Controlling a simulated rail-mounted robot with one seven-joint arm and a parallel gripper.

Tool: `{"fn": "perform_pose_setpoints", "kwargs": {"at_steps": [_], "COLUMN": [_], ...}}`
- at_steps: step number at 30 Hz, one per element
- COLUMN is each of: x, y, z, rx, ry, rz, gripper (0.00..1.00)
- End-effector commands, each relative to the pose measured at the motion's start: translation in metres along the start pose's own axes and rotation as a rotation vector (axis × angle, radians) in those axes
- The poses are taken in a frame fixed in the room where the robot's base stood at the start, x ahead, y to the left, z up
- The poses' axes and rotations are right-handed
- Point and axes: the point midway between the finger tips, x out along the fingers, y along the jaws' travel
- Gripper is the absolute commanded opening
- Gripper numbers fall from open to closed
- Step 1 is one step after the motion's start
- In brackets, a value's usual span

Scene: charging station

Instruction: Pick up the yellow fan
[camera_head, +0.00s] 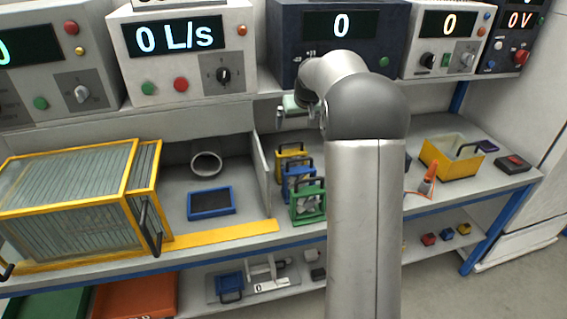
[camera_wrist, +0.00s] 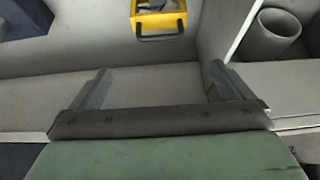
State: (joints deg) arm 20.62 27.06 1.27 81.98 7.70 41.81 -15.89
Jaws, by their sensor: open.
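The yellow fan (camera_head: 281,162) stands upright on the bench at the back of a row of fans, just right of a grey divider. It has a yellow frame and a black handle. In the wrist view the yellow fan (camera_wrist: 158,22) is at the top centre, cut off by the edge, with its dark handle toward me. My gripper (camera_head: 297,117) is above and behind the row, apart from the fan. In the wrist view my gripper (camera_wrist: 161,82) has its two fingers wide apart with nothing between them. My arm hides part of the bench.
A blue fan (camera_head: 299,183) and a green fan (camera_head: 308,206) stand in front of the yellow one. The divider (camera_head: 262,172) is close on the left. A grey tube (camera_wrist: 266,38) lies beyond it. A yellow box (camera_head: 451,166) stands at right. Instrument boxes line the shelf above.

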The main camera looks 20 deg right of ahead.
Motion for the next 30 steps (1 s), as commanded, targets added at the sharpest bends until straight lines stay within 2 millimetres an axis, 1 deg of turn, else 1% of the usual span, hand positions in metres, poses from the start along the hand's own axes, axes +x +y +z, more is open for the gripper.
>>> {"fn": "perform_pose_setpoints", "kwargs": {"at_steps": [1,6,9,12,15,20,27,30], "x": [0.011,0.049,0.069,0.085,0.095,0.104,0.139,0.148], "y": [0.0,-0.001,-0.001,-0.001,-0.001,-0.001,-0.002,-0.001], "z": [0.0,0.0,0.0,0.0,0.001,0.0,-0.001,-0.001], "rx": [0.0,0.0,0.0,0.0,0.0,-0.001,-0.001,-0.001], "ry": [-0.005,-0.005,-0.005,-0.003,-0.003,-0.002,-0.004,-0.002], "rz": [-0.001,-0.001,-0.001,-0.001,-0.001,0.0,-0.001,0.0], "gripper": [1.0,1.0,1.0,1.0,1.0,1.0,1.0,1.0]}}
